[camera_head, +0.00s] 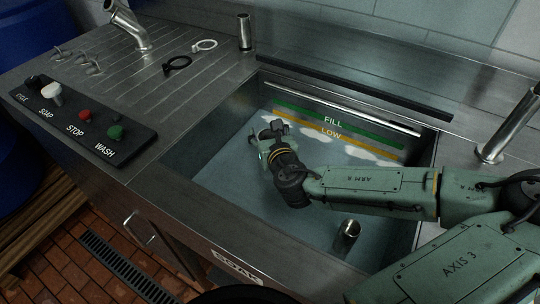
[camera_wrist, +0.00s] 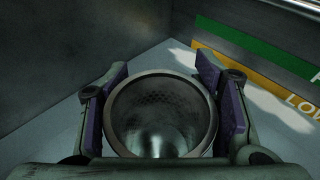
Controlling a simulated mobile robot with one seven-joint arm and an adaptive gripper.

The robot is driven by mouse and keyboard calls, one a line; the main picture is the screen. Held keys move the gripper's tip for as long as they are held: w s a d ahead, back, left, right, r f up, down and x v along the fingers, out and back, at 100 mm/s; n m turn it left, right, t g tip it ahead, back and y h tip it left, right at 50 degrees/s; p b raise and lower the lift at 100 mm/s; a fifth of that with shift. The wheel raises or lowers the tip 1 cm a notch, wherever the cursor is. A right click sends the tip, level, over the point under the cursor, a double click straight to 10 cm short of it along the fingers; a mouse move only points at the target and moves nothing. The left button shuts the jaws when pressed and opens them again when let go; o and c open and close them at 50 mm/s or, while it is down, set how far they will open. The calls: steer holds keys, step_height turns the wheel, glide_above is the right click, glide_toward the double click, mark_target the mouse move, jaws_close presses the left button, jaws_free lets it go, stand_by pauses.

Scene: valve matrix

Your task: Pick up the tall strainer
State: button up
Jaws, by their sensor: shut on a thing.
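My gripper (camera_head: 268,136) is low inside the sink basin, toward its far left part. In the wrist view my gripper (camera_wrist: 161,75) has its purple pads on either side of a round, open-mouthed metal vessel (camera_wrist: 160,118) and is shut on it. Its inner wall looks dotted with small holes, so I take it as the tall strainer. Its rim faces the camera, and its lower part is hidden. In the head view my gripper hides most or all of it. I cannot tell whether it touches the basin floor.
Another metal cylinder (camera_head: 348,236) stands in the basin at the near right. A further one (camera_head: 245,32) stands on the drainboard, near a black ring (camera_head: 177,64) and a white ring (camera_head: 204,45). The basin walls enclose my gripper; the rim panel (camera_head: 70,120) carries buttons.

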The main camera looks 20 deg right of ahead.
jaws_close()
stand_by(0.3)
steer(key=shift+w+r, duration=0.1)
steer(key=shift+r, duration=0.05)
